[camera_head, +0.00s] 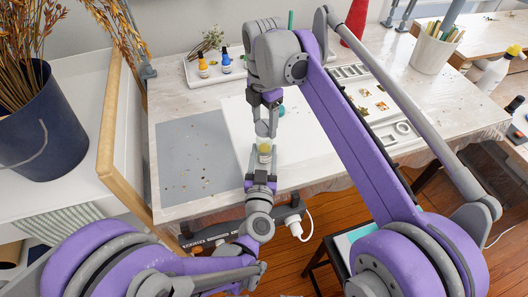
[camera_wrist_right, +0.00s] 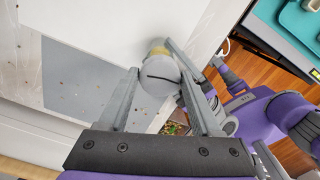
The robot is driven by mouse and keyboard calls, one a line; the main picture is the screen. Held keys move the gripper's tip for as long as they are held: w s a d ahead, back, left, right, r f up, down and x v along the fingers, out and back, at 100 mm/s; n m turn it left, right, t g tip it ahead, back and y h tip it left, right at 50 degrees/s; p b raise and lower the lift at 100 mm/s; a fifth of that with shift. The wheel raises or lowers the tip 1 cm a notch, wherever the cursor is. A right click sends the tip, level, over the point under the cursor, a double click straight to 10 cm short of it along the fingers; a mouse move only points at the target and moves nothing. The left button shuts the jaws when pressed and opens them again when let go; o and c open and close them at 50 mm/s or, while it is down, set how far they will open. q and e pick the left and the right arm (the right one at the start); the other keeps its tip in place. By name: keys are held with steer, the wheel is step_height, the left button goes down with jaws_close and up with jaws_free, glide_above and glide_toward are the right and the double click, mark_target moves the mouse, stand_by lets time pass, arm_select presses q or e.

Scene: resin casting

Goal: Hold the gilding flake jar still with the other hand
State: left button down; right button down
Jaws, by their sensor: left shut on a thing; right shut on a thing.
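The gilding flake jar (camera_head: 264,149) is a small pale jar with yellowish contents, at the table's front edge in the head view. In the right wrist view its grey round lid (camera_wrist_right: 160,75) with a dark line faces the camera, and a yellowish band (camera_wrist_right: 158,48) shows beyond it. My left gripper (camera_head: 263,160) comes from the front and is shut on the jar's body. My right gripper (camera_head: 266,131) reaches down from above, its fingers shut on either side of the lid. In the right wrist view the right fingers (camera_wrist_right: 158,80) flank the lid.
A grey mat (camera_head: 195,155) with scattered flakes lies left of the jar, with a white sheet (camera_head: 308,140) to the right. A tray of small bottles (camera_head: 203,67) stands at the back. Molds and small pieces (camera_head: 375,100) lie right, partly behind my right arm.

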mark_target(265, 125)
steer(key=shift+r, duration=1.2)
step_height(265, 125, up, 8)
stand_by(0.5)
arm_select(q)
steer(key=shift+c, duration=0.8)
jaws_free()
